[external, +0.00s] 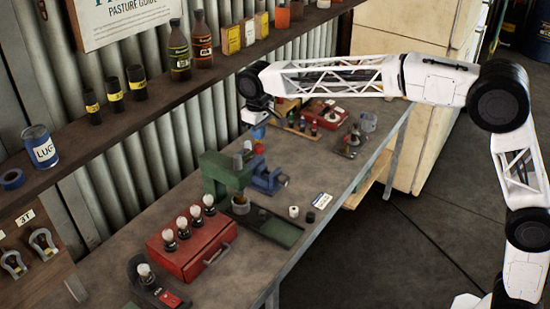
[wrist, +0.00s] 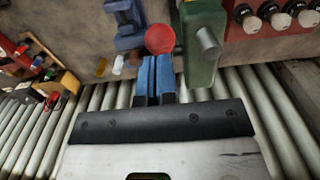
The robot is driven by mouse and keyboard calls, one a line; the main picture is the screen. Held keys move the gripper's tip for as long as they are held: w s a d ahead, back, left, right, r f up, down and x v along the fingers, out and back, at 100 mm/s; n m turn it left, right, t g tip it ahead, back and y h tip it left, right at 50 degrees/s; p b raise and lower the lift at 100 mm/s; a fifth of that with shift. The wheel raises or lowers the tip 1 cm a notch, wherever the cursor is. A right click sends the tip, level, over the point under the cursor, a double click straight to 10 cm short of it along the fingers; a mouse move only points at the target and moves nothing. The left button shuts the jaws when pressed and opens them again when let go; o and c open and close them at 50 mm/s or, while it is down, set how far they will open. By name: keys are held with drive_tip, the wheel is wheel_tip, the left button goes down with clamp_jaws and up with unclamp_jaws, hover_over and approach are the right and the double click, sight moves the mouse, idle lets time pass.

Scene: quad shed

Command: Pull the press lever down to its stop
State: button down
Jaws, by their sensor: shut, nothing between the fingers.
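The green press (external: 226,172) stands on the bench, and its column also shows in the wrist view (wrist: 203,45). A red ball knob (external: 259,148), apparently the end of the press lever, sits to the right of the press head. In the wrist view the red knob (wrist: 160,38) is just beyond my fingertips; the lever's rod is mostly hidden there. My gripper (external: 257,132) is shut and empty, with its blue fingers together, just above the knob in the external view. The fingers (wrist: 156,62) point toward it. I cannot tell whether they touch it.
A blue vise (external: 268,179) stands close beside the press. A red case (external: 190,248) with several black-and-white knobs is in front. The corrugated wall (external: 140,130) and shelf (external: 150,100) run behind.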

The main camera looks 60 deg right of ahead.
drive_tip(key=shift+f, duration=1.1)
